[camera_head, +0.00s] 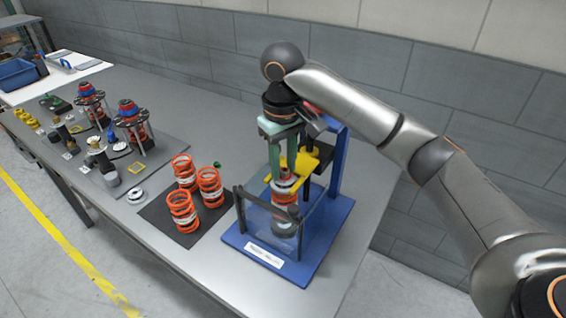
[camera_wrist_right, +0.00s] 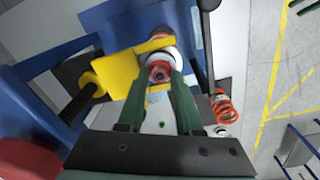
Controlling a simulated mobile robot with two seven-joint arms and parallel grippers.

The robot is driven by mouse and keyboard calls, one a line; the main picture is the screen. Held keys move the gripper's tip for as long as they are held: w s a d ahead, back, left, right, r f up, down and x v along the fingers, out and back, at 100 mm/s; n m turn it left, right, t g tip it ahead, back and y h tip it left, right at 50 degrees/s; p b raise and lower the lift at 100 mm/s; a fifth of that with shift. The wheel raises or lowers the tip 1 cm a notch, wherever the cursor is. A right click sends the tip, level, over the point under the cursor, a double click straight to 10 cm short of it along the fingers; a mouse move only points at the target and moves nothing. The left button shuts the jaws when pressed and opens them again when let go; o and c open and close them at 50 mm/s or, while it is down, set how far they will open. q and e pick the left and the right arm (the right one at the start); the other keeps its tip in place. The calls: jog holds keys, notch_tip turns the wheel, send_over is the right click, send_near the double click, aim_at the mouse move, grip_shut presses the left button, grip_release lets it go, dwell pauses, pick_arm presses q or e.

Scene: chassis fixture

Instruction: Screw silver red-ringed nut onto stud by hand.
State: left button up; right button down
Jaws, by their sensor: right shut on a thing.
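The silver nut with a red ring (camera_wrist_right: 160,72) sits between the fingertips of my right gripper (camera_wrist_right: 161,80) in the right wrist view. My right gripper (camera_head: 284,168) is shut on it and points down into the blue fixture (camera_head: 318,240) in the head view. A spring assembly (camera_head: 285,205) stands upright in the fixture below the fingers. A yellow forked plate (camera_head: 305,163) lies around the top of the assembly; it also shows in the wrist view (camera_wrist_right: 118,72). The stud is hidden under the nut, so I cannot tell how they engage. My left gripper is not in view.
Dark bars and a clear guard (camera_head: 256,212) stand at the fixture's front. Several orange springs (camera_head: 183,212) stand on a black mat (camera_head: 160,222) to the left. Finished-looking strut assemblies (camera_head: 133,125) and small parts are farther left. A grey wall (camera_head: 430,120) is behind.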

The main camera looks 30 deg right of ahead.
jog(key=m, duration=0.3)
jog(key=shift+s+f, duration=0.1)
jog(key=shift+f, duration=0.3)
jog(key=c, duration=0.5)
grip_release()
jog(key=shift+r, duration=0.1)
jog(key=shift+r, duration=0.1)
jog(key=shift+d+r, duration=0.1)
jog(key=shift+r, duration=1.15)
